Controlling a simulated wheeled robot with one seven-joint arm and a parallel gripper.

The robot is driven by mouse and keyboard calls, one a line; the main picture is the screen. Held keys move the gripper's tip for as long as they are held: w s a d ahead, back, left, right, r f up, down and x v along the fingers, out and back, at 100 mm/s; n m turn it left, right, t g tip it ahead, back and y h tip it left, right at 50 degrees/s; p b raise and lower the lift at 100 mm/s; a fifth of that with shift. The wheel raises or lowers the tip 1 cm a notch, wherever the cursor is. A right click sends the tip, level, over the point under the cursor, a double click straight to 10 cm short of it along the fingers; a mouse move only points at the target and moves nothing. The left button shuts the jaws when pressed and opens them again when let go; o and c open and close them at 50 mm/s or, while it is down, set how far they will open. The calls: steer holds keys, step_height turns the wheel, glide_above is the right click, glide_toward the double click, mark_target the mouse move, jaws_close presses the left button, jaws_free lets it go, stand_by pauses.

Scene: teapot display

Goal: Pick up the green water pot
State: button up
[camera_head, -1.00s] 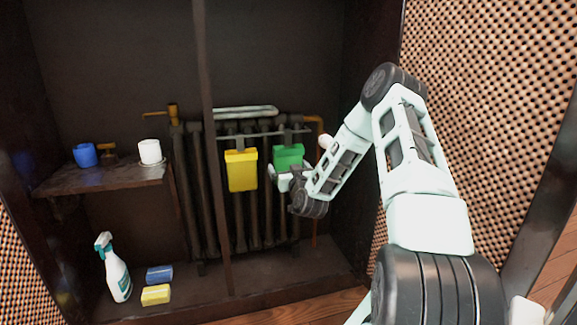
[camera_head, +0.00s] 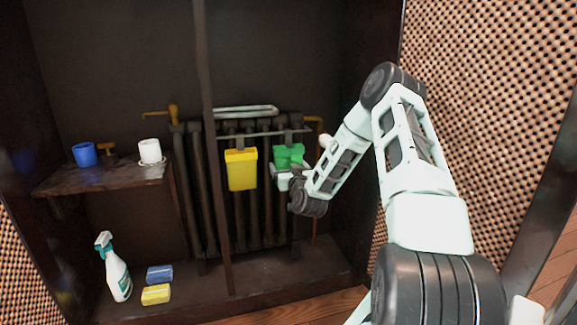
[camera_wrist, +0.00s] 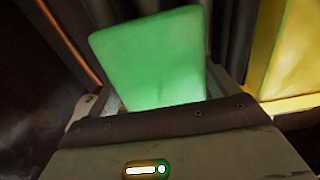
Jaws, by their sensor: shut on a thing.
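The green water pot (camera_head: 289,154) hangs at the front of the radiator, right of a yellow pot (camera_head: 241,170). In the wrist view the green pot (camera_wrist: 150,60) fills the middle, close up, between the fingers. My gripper (camera_head: 284,174) is at the pot's lower part and shut on it. In the wrist view my gripper (camera_wrist: 160,108) hides the pot's bottom edge. The yellow pot (camera_wrist: 292,50) is close by on the right there.
The radiator (camera_head: 255,215) stands in a dark cabinet behind a vertical post (camera_head: 212,150). A shelf (camera_head: 100,182) at left holds a blue cup (camera_head: 84,154) and a white cup (camera_head: 150,151). A spray bottle (camera_head: 114,270) and sponges (camera_head: 156,294) are on the cabinet floor.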

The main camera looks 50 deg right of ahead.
mark_target(290, 160)
steer(key=shift+r, duration=0.2)
stand_by(0.3)
steer(key=shift+r+p, duration=1.25)
steer(key=shift+r, duration=0.15)
steer(key=b+v, duration=0.1)
steer(key=v, duration=1.1)
stand_by(0.6)
